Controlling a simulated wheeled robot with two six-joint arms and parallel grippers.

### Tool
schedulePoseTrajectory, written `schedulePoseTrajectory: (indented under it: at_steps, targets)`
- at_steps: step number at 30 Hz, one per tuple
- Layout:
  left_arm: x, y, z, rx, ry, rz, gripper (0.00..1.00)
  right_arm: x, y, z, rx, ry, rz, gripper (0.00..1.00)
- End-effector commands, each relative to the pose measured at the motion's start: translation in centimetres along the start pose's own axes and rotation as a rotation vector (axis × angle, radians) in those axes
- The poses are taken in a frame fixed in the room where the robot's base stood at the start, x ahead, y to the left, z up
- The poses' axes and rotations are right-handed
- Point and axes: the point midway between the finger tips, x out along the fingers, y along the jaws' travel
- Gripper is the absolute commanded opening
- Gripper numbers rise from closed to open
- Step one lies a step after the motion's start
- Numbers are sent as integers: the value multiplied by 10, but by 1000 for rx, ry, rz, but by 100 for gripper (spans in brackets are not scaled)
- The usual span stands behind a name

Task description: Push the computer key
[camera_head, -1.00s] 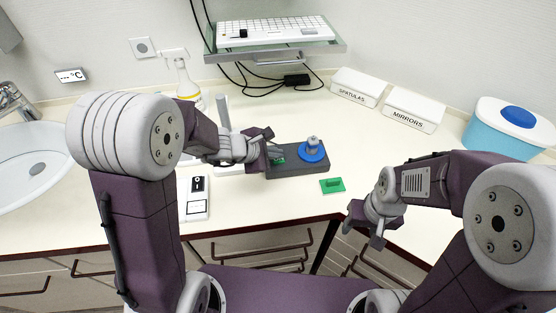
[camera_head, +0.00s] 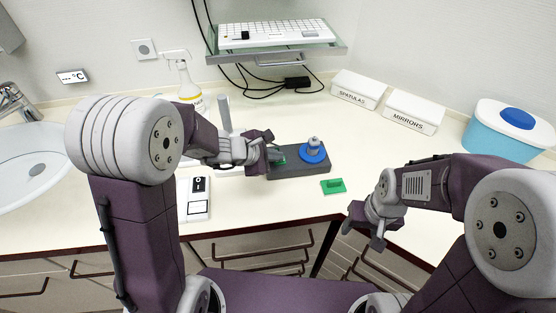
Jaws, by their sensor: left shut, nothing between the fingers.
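A white keyboard (camera_head: 280,32) lies on a glass shelf on the back wall, with a small black piece (camera_head: 245,35) at its left front. My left gripper (camera_head: 279,156) is shut and empty, low over the left part of a dark grey block (camera_head: 297,170), well below and in front of the keyboard. A green patch (camera_head: 278,162) on the block is partly hidden by the gripper. I cannot tell whether the fingers touch it. My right gripper (camera_head: 362,234) hangs near the counter's front edge, its fingers apart, empty.
A blue disc with a grey knob (camera_head: 314,150) sits on the block. A loose green piece (camera_head: 333,186) lies in front. A white switch box (camera_head: 194,198), spray bottle (camera_head: 187,85), labelled boxes (camera_head: 414,111) and blue container (camera_head: 505,130) stand around. Black cables (camera_head: 270,90) hang below the shelf.

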Motion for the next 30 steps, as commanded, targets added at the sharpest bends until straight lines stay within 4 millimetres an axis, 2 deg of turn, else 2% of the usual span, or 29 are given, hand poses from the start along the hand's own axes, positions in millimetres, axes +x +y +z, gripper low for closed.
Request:
schedulePoseTrajectory:
  at_steps: [1,4,16,23,26,30]
  targets:
    - [3,-2,-2,0,1,0,0,8,0,7,3,-20,-1,56]
    - [4,-3,-3,0,1,0,0,9,0,7,4,-19,-1,56]
    - [1,9,5,0,1,-1,0,-1,-1,8,5,-26,-2,56]
    - [2,9,5,-1,1,-1,0,0,0,8,4,-26,-1,56]
    - [-2,11,8,0,0,0,0,-5,0,8,4,-28,-1,56]
    - [-14,20,16,1,0,1,0,-20,-1,7,4,-31,-1,56]
